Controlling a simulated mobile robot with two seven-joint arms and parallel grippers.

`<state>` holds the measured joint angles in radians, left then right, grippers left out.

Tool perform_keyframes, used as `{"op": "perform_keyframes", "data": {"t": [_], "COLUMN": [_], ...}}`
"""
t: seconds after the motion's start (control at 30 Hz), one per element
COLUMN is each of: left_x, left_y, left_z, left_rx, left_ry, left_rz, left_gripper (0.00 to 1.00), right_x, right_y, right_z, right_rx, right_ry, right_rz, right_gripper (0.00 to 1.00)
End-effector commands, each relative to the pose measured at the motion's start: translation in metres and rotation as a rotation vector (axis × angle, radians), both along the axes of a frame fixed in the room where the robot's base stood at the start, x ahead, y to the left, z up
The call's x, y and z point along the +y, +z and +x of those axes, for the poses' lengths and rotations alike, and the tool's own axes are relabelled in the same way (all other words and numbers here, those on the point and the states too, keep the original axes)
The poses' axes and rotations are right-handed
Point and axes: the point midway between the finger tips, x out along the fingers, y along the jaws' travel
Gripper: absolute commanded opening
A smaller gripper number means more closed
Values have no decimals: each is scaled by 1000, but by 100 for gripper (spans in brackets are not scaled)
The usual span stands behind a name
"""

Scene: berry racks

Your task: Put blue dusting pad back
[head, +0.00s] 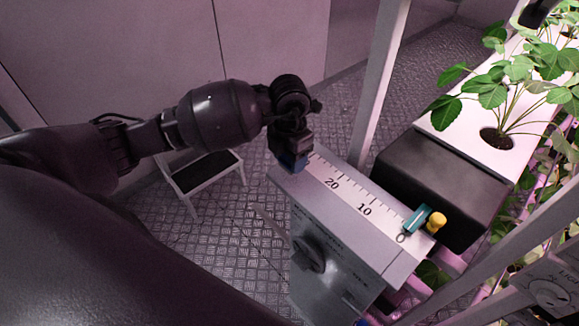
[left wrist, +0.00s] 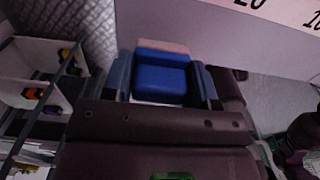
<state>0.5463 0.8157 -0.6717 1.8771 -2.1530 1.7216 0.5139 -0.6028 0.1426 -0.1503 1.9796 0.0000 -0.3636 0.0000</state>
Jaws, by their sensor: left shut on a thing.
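My left gripper (head: 293,163) is at the far left end of the grey box's ruled top in the head view. In the left wrist view, its two fingers (left wrist: 162,88) are shut on the blue dusting pad (left wrist: 162,80), one on each side. The pad is a blue block with a pale pinkish strip along its far edge. In the head view, the pad is mostly hidden by the gripper, and I cannot tell whether it touches the box. My right gripper is not in view.
The grey box (head: 330,222) has a dial and a white ruler strip (head: 350,195). A teal item (head: 415,220) and a yellow item (head: 436,222) sit at its right end. A black box (head: 440,180) and plant tray stand beyond. A post (head: 380,80) rises behind; a step stool (head: 203,170) stands left.

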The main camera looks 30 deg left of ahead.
Motion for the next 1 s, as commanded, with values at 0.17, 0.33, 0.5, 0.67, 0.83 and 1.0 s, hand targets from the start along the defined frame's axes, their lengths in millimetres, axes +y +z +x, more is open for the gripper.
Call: {"op": "perform_keyframes", "data": {"t": [0.17, 0.33, 0.5, 0.67, 0.83, 1.0], "left_x": [0, 0, 0, 0, 0, 0], "left_y": [-22, -39, -40, -40, -40, -38], "left_z": [-1, -1, 0, 0, 0, 0], "left_rx": [4, 1, 1, 1, 1, 0], "left_ry": [0, 0, -1, -1, -1, -1], "left_rz": [-1, -1, 0, 0, 0, 1], "left_gripper": [34, 34, 34, 74, 78, 78], "right_x": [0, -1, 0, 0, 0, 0], "right_y": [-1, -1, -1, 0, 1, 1], "right_z": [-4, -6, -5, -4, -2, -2], "right_rx": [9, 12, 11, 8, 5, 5], "right_ry": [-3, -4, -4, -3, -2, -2], "right_rz": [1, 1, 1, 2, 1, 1], "right_gripper": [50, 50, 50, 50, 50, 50]}}
